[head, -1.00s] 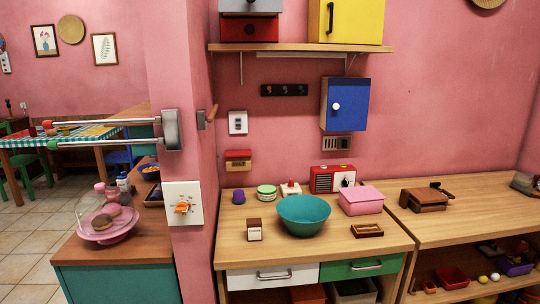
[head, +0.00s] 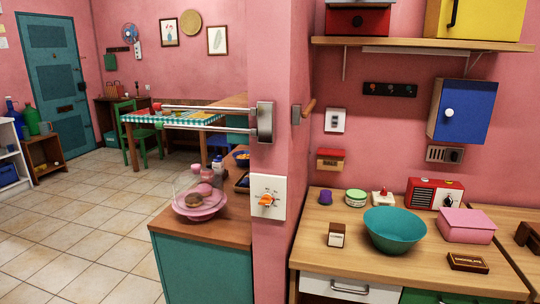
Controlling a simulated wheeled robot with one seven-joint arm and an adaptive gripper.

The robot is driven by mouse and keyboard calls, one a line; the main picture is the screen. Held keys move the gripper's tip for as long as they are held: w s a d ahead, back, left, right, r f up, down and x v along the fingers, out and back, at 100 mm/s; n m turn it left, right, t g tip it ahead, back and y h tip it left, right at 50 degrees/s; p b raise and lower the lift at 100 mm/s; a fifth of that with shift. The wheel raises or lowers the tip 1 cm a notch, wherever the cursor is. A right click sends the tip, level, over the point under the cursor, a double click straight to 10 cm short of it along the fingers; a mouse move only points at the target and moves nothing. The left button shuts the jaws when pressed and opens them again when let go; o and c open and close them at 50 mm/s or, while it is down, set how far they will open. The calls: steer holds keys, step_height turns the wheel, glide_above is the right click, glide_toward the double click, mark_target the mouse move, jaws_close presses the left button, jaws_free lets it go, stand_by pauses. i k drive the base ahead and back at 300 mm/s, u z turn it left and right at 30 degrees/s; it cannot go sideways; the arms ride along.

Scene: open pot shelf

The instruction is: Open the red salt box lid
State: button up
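A small box with a red lid and a pale wooden body, which looks like the salt box (head: 331,160), hangs on the pink wall above the wooden counter. It is below a white switch plate and right of the wall corner. Its lid looks down, but it is small in view. My gripper is not in view.
The counter (head: 345,245) below holds a teal bowl (head: 394,230), a pink box (head: 466,226), a red radio (head: 434,193) and small items. A shelf (head: 420,44) juts out above. A wall corner with a dial plate (head: 267,198) stands left. Tiled floor (head: 100,220) is open at far left.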

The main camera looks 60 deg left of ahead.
mark_target(321, 151)
steer(key=u, duration=1.45)
